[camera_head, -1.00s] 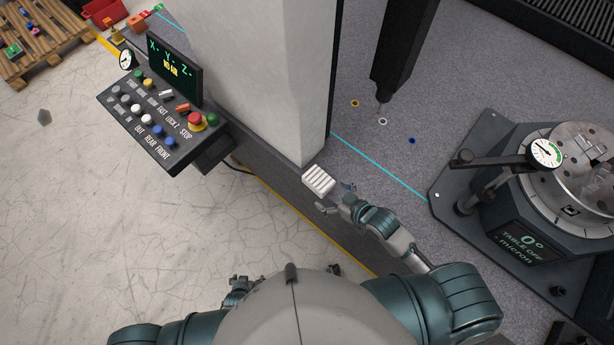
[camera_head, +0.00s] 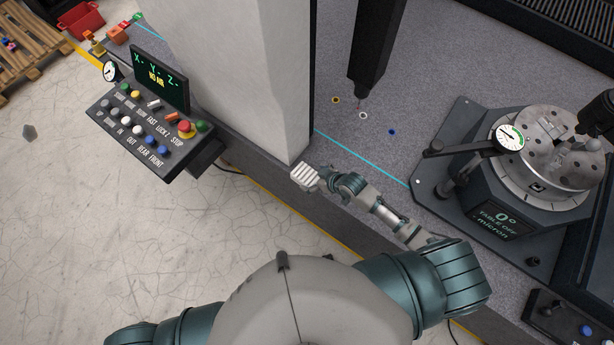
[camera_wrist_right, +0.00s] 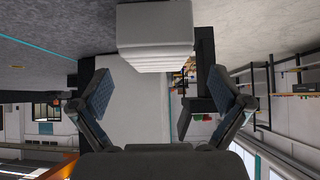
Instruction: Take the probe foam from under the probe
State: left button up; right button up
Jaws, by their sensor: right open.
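The probe foam, a white ribbed block (camera_head: 304,177), sits on the granite's front edge beside the foot of the pale column. It is not under the probe (camera_head: 361,96), which hangs from a dark ram (camera_head: 377,45) farther back. My right gripper (camera_head: 324,181) is right beside the foam, on its right; its fingers are hard to make out there. In the right wrist view the foam (camera_wrist_right: 155,35) shows at the top centre, beyond the spread fingers of the gripper (camera_wrist_right: 161,86). The gripper is open and empty. My left gripper is out of view.
The column (camera_head: 255,80) stands close behind the foam. A control panel (camera_head: 150,125) juts out at left. A rotary table (camera_head: 510,180) with a dial gauge (camera_head: 508,137) stands at right. The granite (camera_head: 345,140) around the coloured spots is clear.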

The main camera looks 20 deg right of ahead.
aim_at(310, 176)
jog(key=shift+w+a+f, duration=0.35)
jog(key=shift+a+f, duration=0.05)
jog(key=x, duration=0.5)
jog(key=shift+d+f+b, duration=0.1)
jog(key=shift+d+b, duration=0.25)
jog(key=shift+b, duration=0.05)
jog(key=c, duration=1)
